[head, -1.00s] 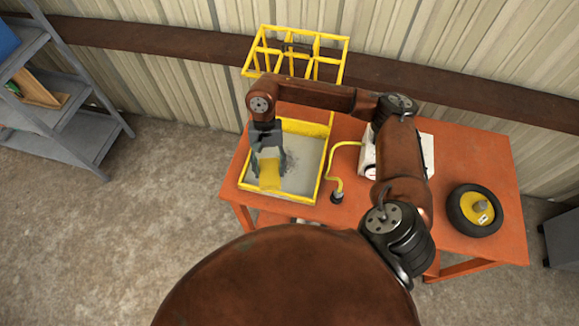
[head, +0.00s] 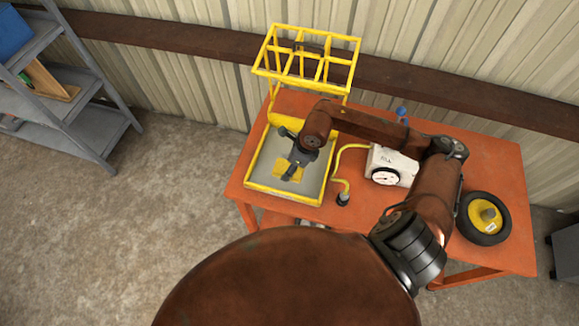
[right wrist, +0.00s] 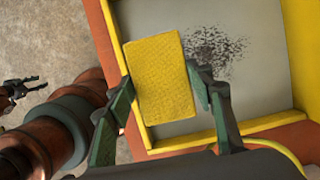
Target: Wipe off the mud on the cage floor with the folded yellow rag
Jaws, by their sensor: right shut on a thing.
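The folded yellow rag (right wrist: 160,85) is held between the two fingers of my right gripper (right wrist: 160,76) in the right wrist view. In the head view my right gripper (head: 290,166) is over the middle of the cage floor (head: 266,153), with the rag (head: 283,171) under it. Whether the rag touches the floor is unclear. A dark speckled mud patch (right wrist: 216,48) lies on the grey floor just right of the rag; the arm hides it in the head view. My left gripper (right wrist: 28,88) shows small at the left edge of the right wrist view, fingers apart and empty.
The cage's yellow barred top (head: 312,58) stands raised behind its floor. On the orange table (head: 400,240) are a yellow hose (head: 340,165), a white box with a dial (head: 385,178) and a wheel (head: 484,217). Grey shelves (head: 75,110) stand at left.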

